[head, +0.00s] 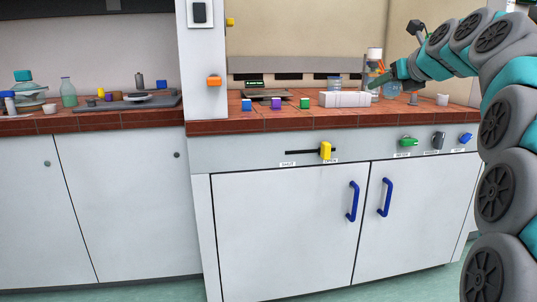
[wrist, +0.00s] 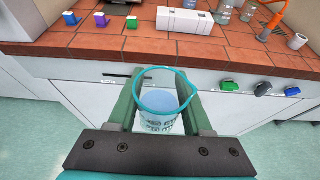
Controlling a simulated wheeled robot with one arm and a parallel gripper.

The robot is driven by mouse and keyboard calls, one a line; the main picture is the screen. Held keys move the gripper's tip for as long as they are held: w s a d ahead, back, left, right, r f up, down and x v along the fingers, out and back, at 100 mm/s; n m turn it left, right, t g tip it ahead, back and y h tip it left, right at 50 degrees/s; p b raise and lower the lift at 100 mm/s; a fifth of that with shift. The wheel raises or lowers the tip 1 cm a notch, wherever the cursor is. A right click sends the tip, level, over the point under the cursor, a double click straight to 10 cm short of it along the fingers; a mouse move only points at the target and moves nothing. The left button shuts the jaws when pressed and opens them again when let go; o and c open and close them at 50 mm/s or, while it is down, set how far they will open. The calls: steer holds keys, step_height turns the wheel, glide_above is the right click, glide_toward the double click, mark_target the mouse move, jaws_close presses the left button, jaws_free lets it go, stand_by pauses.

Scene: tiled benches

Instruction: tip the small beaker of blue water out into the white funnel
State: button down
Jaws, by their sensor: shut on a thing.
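My gripper (wrist: 158,103) is shut on the small beaker (wrist: 159,118), a clear cup with a teal rim, dark markings and pale blue water inside. It looks upright, between the two green fingers. In the wrist view it appears over the bench front, below the tiled edge. In the head view my gripper (head: 384,80) reaches in from the right; I cannot clearly make out the held beaker there. A white piece (head: 375,53) high beside the orange stand may be the white funnel; it is too small to be sure. The funnel is not clear in the wrist view.
A white box (head: 345,99) lies on the tiled bench (head: 290,112), near glassware (wrist: 225,12) and the orange stand (wrist: 276,18). A small white cup (head: 442,99) stands to the right. Blue, purple and green blocks sit left. Coloured knobs line the bench front.

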steer(key=w+a+f+h, duration=0.1)
steer(key=w+a+f, duration=0.2)
steer(key=f, duration=0.7)
steer(key=w+a+f+m, duration=0.1)
steer(key=w+a+f, duration=0.2)
steer(key=a+f, duration=0.3)
steer(key=w+a+f+m+h, duration=0.1)
steer(key=w+a+f, duration=0.2)
steer(key=f, duration=1.2)
steer(key=shift+w+a+f+h, duration=0.15)
steer(key=shift+a+f+h, duration=0.15)
steer(key=shift+a, duration=0.45)
